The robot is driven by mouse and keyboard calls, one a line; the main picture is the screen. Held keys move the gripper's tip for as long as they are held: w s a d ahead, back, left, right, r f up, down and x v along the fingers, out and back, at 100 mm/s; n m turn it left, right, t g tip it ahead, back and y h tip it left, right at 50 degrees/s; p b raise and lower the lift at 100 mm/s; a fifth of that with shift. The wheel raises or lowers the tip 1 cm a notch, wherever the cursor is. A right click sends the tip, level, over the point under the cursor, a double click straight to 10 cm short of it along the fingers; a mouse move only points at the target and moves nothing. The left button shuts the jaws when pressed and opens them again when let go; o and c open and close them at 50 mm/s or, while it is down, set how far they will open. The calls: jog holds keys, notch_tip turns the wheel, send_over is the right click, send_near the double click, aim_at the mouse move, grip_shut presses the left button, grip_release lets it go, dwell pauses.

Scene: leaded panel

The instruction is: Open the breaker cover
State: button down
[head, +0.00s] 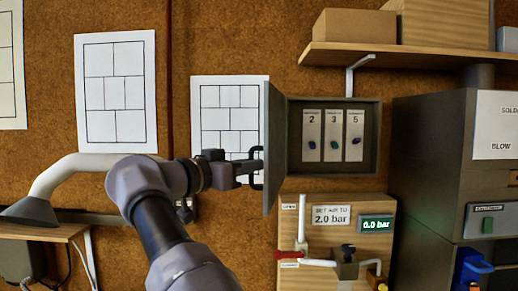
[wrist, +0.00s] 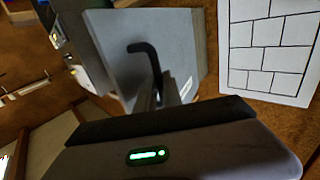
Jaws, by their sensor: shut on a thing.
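The breaker box (head: 380,138) is on the wall, and its inside shows three breakers labelled 2, 3 and 5. Its grey cover (head: 271,150) stands swung out to the left of the box, seen nearly edge-on in the head view. The cover's outer face (wrist: 110,38) shows in the wrist view with a dark bar handle (wrist: 150,62). My gripper (head: 256,167) is at the handle on the cover's left side, shut on it. In the wrist view, the fingers (wrist: 160,100) meet at the handle's lower part; the exact grip is partly hidden.
Below the box is an air panel (head: 345,240) with a 0.0 bar display, a red lever and pipes. A shelf (head: 410,55) with boxes is above right. A tall grey cabinet (head: 440,150) stands at right. Paper panel drawings (head: 117,92) hang on the wall at left.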

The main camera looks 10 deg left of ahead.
jog(key=shift+a+r, duration=0.1)
jog(key=shift+r, duration=0.05)
jog(key=c, duration=1.5)
grip_release()
jog(key=p+v, duration=0.1)
jog(key=v, duration=1.6)
jog(key=shift+s+a, duration=0.1)
jog(key=shift+a, duration=0.05)
